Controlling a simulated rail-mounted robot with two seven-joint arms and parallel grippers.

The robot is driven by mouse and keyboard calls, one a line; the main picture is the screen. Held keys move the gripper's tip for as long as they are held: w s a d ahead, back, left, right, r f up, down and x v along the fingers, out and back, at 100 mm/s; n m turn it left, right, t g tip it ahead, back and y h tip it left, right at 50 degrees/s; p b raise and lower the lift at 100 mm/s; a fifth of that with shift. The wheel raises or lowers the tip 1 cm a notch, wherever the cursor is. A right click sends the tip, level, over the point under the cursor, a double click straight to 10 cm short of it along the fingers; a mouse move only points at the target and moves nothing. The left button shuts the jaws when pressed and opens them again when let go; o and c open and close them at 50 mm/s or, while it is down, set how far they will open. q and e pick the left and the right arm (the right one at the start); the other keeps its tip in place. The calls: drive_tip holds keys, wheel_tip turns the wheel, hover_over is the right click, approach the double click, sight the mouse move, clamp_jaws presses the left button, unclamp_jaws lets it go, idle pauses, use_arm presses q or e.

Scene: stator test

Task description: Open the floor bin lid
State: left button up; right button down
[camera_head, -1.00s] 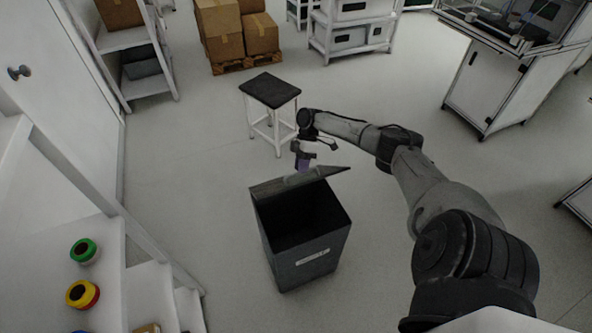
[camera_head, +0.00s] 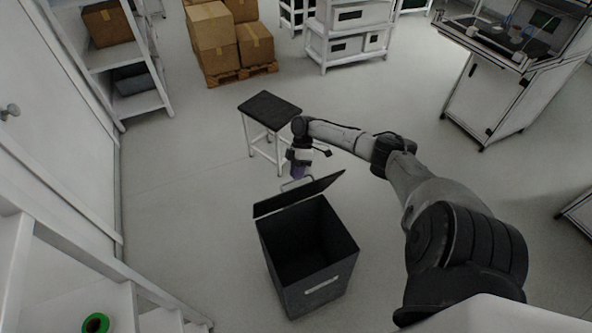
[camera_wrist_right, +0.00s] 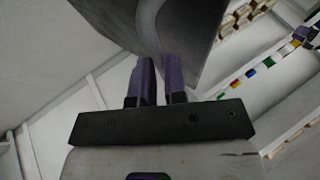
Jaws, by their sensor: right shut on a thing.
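The dark grey floor bin (camera_head: 318,290) stands on the floor, its mouth open and its inside empty-looking and dark. Its lid (camera_head: 318,192) is tilted up at the rear edge. The lid also shows in the right wrist view (camera_wrist_right: 190,35), with a pale curved handle strip running down toward the fingers. My right gripper (camera_head: 296,174) is behind the lid at its handle (camera_head: 290,185). In the wrist view its purple fingers (camera_wrist_right: 160,85) are close together at the lid, shut on the handle; the exact contact is hard to see. My left gripper is not in view.
A stool (camera_head: 269,107) with a dark seat stands behind my right gripper. Boxes on a pallet (camera_head: 243,74) and a white rack (camera_head: 349,42) are at the back. White shelving (camera_head: 110,310) borders the left. The floor around the bin is mostly clear.

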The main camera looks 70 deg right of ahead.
drive_tip(key=shift+s+f, duration=0.2)
drive_tip(key=shift+f, duration=0.3)
idle(0.4)
drive_tip(key=c, duration=1.2)
unclamp_jaws()
drive_tip(key=shift+r, duration=0.1)
drive_tip(key=shift+o, duration=0.2)
drive_tip(key=shift+w+r, duration=0.1)
drive_tip(key=shift+r, duration=0.05)
drive_tip(key=v, duration=1.3)
drive_tip(key=shift+r+b, duration=0.3)
drive_tip(key=shift+r, duration=0.05)
drive_tip(key=shift+d, duration=0.15)
